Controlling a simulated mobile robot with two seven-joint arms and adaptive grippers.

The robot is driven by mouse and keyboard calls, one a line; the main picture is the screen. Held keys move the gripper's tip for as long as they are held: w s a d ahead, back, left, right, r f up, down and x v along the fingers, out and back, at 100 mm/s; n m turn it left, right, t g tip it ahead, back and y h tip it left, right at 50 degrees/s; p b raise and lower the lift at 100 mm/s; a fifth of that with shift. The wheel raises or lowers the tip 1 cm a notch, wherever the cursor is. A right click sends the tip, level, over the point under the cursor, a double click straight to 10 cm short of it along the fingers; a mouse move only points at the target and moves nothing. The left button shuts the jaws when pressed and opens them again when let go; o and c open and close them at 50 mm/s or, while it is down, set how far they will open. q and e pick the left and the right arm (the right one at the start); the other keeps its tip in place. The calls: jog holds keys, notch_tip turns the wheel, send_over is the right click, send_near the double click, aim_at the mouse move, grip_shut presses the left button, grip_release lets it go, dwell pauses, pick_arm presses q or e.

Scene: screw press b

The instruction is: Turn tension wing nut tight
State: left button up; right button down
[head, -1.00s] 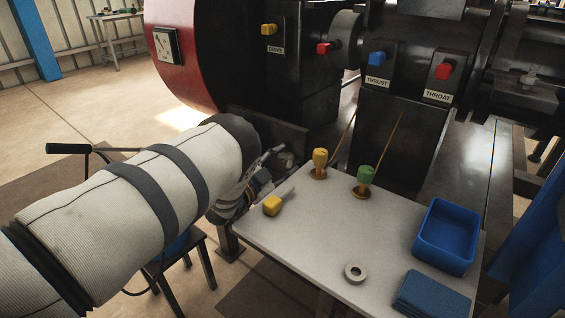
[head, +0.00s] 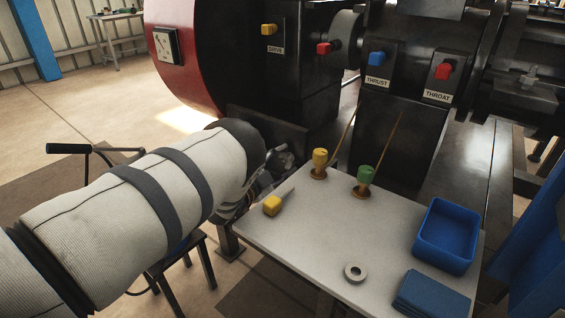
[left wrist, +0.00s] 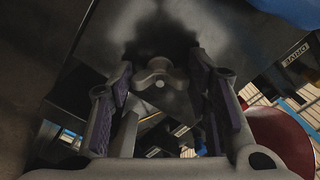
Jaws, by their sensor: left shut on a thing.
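The tension wing nut (left wrist: 159,72) is a grey metal nut with two rounded wings, in the upper middle of the left wrist view on a dark surface. In the head view my left gripper (head: 275,162) is beyond the table's left back corner, low against the machine. The wing nut is hidden there by my gripper and arm. My right gripper is not in view.
A pale table (head: 310,235) stands just right of my left gripper. It carries a yellow-handled tool (head: 272,205), a yellow knob (head: 320,157), a green knob (head: 365,175), a tape roll (head: 355,272), a blue bin (head: 446,235) and a blue cloth (head: 432,293). A black stool (head: 190,248) stands below my arm.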

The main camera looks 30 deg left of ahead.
pick_arm(q)
jog(key=o, duration=1.2)
jog(key=shift+c, duration=0.2)
jog(key=s+a, duration=0.1)
jog(key=s, duration=1.1)
jog(key=shift+f, duration=0.1)
